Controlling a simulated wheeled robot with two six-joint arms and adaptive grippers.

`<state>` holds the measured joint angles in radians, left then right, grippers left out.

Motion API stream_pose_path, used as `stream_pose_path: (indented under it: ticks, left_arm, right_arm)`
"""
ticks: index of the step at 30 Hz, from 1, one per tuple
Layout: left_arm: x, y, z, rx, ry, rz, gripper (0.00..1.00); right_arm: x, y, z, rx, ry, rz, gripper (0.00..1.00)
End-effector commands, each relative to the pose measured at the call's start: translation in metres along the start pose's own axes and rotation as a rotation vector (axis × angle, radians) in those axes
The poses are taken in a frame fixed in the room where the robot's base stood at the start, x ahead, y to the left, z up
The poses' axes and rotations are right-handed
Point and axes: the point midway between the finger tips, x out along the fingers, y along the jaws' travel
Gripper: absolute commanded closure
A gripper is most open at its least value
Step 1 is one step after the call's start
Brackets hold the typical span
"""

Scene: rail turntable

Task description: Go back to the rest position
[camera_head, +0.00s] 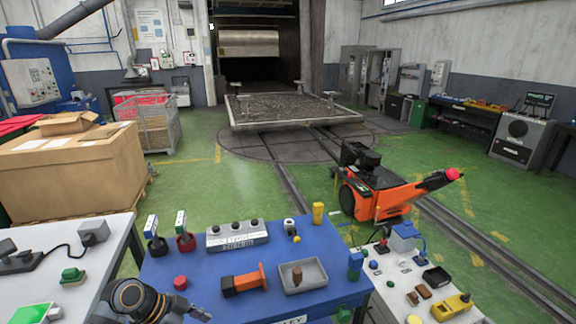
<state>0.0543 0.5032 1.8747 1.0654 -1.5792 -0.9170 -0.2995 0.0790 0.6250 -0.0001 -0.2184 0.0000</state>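Part of my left arm shows at the bottom left, over the front left corner of the blue table (215,275). A dark round joint is clear. What seems to be my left gripper (190,312) is cut off by the lower picture edge, and its fingers cannot be made out. I see nothing held in it. My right arm and gripper are out of view.
The blue table carries a grey button box (237,235), an orange-handled tool (244,281), a grey tray (303,276) and a red button (180,283). White tables stand on both sides. An orange rail machine (385,195) stands beyond, near the turntable (300,145).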

Motion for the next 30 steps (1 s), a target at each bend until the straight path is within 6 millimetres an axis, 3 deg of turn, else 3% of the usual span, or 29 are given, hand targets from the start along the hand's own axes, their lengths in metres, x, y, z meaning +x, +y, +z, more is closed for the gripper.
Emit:
stream_pose_path:
  ticks: [6, 13, 20, 29, 30]
  left_arm:
    - [0.024, 0.033, 0.021, -0.163, -0.099, -0.065, 0.4]
    - [0.033, 0.066, 0.043, -0.384, -0.192, -0.195, 0.4]
    - [0.023, 0.096, 0.065, -0.624, -0.251, -0.362, 0.4]
    - [-0.017, 0.129, 0.095, -0.948, -0.288, -0.621, 0.4]
    - [-0.007, 0.123, 0.101, -0.95, -0.293, -0.62, 0.4]
  right_arm:
    - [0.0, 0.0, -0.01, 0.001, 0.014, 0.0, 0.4]
    - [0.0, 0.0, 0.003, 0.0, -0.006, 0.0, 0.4]
    - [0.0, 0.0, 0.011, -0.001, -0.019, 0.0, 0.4]
    - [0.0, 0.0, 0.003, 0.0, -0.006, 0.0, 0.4]
    - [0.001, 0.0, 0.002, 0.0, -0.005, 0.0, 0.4]
